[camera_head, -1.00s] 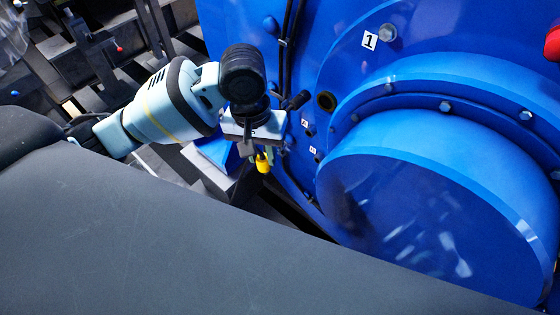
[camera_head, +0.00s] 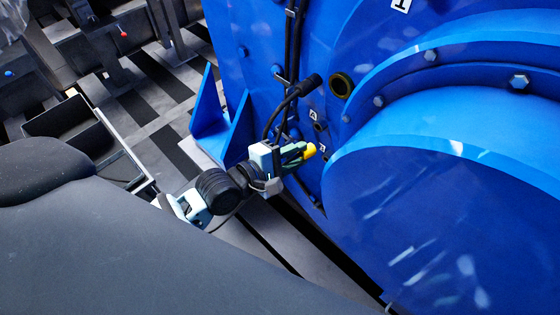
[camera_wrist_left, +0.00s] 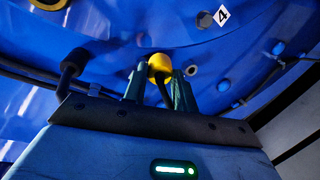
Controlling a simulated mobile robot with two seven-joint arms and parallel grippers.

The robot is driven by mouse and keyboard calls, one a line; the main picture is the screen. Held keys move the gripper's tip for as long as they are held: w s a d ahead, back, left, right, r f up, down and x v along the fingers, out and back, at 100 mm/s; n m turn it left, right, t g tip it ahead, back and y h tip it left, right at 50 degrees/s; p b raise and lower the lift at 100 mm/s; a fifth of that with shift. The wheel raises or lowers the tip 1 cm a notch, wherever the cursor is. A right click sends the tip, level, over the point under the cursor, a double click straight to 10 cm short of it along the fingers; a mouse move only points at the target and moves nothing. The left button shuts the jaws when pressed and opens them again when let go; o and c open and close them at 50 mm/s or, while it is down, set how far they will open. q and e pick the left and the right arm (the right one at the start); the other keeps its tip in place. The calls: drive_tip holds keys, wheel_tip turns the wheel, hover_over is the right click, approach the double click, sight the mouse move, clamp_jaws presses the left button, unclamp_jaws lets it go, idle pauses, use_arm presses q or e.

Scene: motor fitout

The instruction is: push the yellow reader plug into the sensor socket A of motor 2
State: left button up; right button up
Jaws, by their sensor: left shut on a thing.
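The yellow reader plug (camera_head: 310,151) is held at the tips of my left gripper (camera_head: 298,153), close to the blue motor (camera_head: 345,40). Beside it on the motor face are two small white labels and a small dark socket (camera_head: 320,127); the label letters are too small to read surely. In the left wrist view the plug (camera_wrist_left: 160,66) sits between the two green fingers of my left gripper (camera_wrist_left: 159,84), with a dark cable below it. The plug's front end faces the motor, and I cannot tell whether it touches. My right gripper is not in view.
A black cable connector (camera_head: 308,85) sticks out of the motor above the gripper; it also shows in the left wrist view (camera_wrist_left: 71,67). A brass-ringed port (camera_head: 341,86) is beside it. The big round blue housing (camera_head: 450,220) bulges at right. A dark tray (camera_head: 75,130) is at left.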

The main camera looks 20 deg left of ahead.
use_arm(q)
drive_tip(key=a+t, duration=0.1)
drive_tip(key=s+a+f+n+t+y, duration=0.1)
drive_tip(key=a+f+n+t+b, duration=0.1)
drive_tip(key=shift+s+a+f+y, duration=0.1)
drive_tip(key=shift+s+a+y, duration=0.05)
drive_tip(key=shift+a+y, duration=0.2)
drive_tip(key=shift+x, duration=2.85)
drive_tip(key=shift+x, duration=1.6)
idle(0.8)
